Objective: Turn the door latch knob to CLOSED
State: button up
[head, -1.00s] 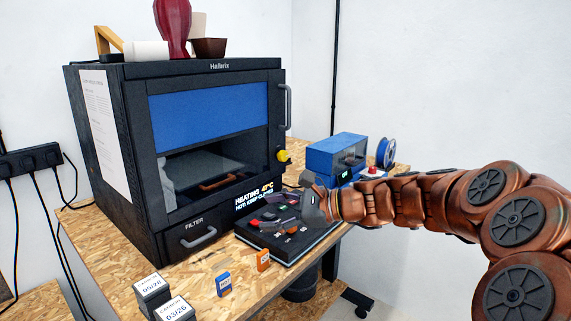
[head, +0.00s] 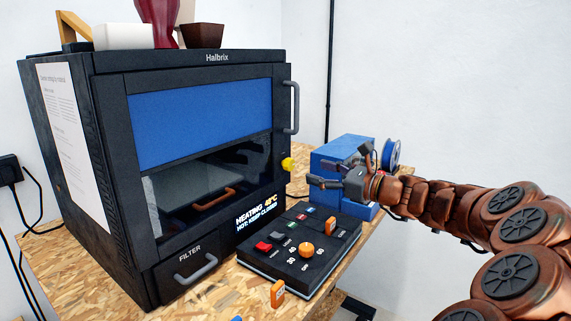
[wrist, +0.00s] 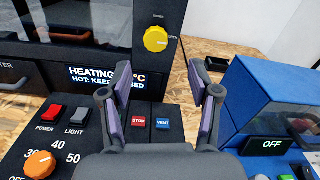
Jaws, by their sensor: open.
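The yellow door latch knob (head: 288,164) sits on the right front frame of the black Halbrix printer (head: 110,150). In the wrist view the knob (wrist: 156,39) is ahead of my gripper, between the lines of its fingers, with small labels above and to its right that are too small to read surely. My gripper (head: 338,168) is open and empty, right of the knob and apart from it. In the wrist view its two fingers (wrist: 158,80) stand spread. The printer's door is down against its front, with a handle (head: 291,107) at its right edge.
A control panel (head: 268,258) with an orange dial (head: 306,250) and several switches lies below my gripper. The display (head: 257,213) reads heating and hot, keep closed. A blue box (head: 335,152) and blue spool (head: 391,154) stand right. An orange block (head: 277,293) lies in front.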

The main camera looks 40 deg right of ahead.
aim_at(292, 166)
jog(key=shift+a+p+x, duration=0.15)
jog(key=shift+p+x, duration=0.2)
jog(key=shift+x, duration=1.65)
jog(key=shift+a+p+x, duration=0.2)
jog(key=shift+p+x, duration=0.1)
jog(key=shift+x, duration=1.65)
jog(key=shift+s+f, duration=0.1)
jog(key=shift+c, duration=0.2)
jog(key=c, duration=1.1)
